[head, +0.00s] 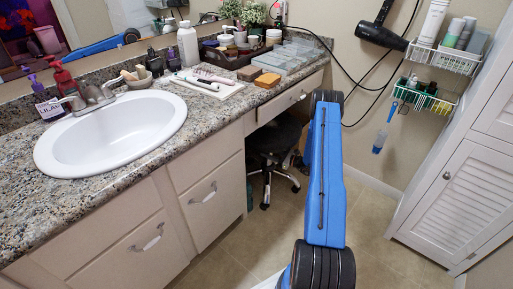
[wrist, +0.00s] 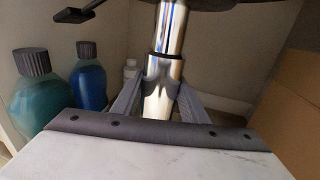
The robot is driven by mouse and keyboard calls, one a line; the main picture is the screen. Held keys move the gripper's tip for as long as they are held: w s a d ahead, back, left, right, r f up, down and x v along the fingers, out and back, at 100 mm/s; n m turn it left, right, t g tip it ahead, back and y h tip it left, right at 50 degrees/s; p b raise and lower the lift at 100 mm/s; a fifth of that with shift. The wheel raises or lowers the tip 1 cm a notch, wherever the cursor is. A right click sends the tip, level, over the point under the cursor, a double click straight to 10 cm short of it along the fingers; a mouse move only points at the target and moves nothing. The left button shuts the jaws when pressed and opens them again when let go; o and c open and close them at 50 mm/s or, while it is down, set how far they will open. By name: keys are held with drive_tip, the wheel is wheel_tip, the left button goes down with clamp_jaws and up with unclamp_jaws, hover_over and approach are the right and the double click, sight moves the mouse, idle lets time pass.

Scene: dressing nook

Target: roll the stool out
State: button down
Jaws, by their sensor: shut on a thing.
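The black stool (head: 277,143) stands on casters under the counter, in the knee space right of the drawers. In the head view my blue arm hides part of it, and my gripper is hidden there. In the wrist view the stool's shiny metal column (wrist: 168,55) rises in the middle, under the dark seat (wrist: 200,5). My gripper (wrist: 160,97) has its two grey fingers on either side of the column, closed against it low down. The stool's base is hidden in the wrist view.
A teal bottle (wrist: 38,95) and a blue bottle (wrist: 90,80) stand left of the column, with a small white bottle (wrist: 130,70) behind. A cardboard box (wrist: 290,110) is at right. The tiled floor (head: 225,265) before the counter is clear; a white louvred cabinet (head: 455,200) stands right.

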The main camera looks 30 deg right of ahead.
drive_tip(key=s+a+v, duration=0.2)
drive_tip(key=a+v, duration=0.1)
drive_tip(key=v, duration=1.2)
drive_tip(key=s+a+v, duration=0.1)
drive_tip(key=a+v, duration=0.2)
drive_tip(key=v, duration=1.2)
drive_tip(key=shift+s, duration=0.55)
drive_tip(key=shift+d, duration=0.15)
drive_tip(key=c, duration=1.1)
unclamp_jaws()
drive_tip(key=shift+f, duration=0.1)
drive_tip(key=shift+s, duration=0.1)
drive_tip(key=v, duration=1.1)
drive_tip(key=shift+s+d, duration=0.25)
drive_tip(key=shift+s, duration=0.1)
